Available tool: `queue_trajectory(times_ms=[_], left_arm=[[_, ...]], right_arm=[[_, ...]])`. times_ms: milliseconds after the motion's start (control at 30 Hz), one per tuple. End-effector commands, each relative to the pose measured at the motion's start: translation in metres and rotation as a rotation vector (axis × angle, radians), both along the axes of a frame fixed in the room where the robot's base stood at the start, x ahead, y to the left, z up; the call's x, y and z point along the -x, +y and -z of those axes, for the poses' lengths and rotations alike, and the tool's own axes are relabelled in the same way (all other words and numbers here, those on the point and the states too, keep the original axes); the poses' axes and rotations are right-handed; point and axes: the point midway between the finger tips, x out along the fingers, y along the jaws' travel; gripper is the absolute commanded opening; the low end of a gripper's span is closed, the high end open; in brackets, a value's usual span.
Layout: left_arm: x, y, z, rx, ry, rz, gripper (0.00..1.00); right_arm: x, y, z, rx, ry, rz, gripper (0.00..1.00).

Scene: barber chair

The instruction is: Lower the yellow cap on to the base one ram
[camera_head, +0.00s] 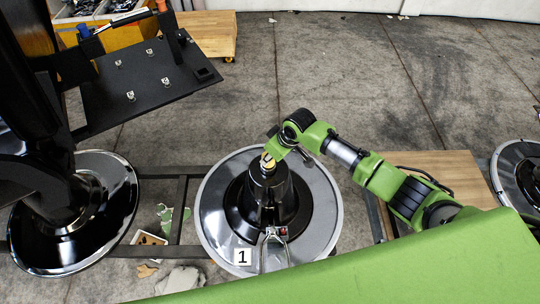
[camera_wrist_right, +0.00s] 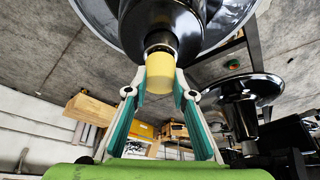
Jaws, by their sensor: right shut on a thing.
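Base one is a round grey disc (camera_head: 322,215) with a black cone in the middle and a white label "1" (camera_head: 242,257) at its front. The black ram stands upright at its centre. The yellow cap (camera_head: 267,158) shows small at the top of the ram. In the right wrist view the cap (camera_wrist_right: 160,72) sits between the fingers, in line with the ram's end and looking close against it; I cannot tell whether it is fully seated. My right gripper (camera_wrist_right: 160,80) is shut on the cap. My left gripper is not in view.
A chrome base (camera_head: 110,190) with a black column stands at the left. A black plate (camera_head: 150,90) with small metal fittings is behind it. A wooden platform (camera_head: 450,170) and another disc (camera_head: 520,170) lie at the right. Floor behind base one is clear.

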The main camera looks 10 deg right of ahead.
Motion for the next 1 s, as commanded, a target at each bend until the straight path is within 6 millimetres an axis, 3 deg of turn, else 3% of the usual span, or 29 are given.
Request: queue_trajectory(times_ms=[667,700,767,1000], left_arm=[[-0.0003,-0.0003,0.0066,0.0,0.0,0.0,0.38],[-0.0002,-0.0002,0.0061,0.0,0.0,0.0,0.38],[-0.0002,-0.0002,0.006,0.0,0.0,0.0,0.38],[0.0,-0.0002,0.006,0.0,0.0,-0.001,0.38]], right_arm=[[0.0,0.0,0.0111,0.0,0.0,0.0,0.12],[0.0,0.0,0.0105,0.0,0.0,0.0,0.31],[0.0002,0.0,0.0106,0.0,0.0,0.0,0.43],[0.0,0.0001,0.0103,0.0,0.0,0.0,0.43]])
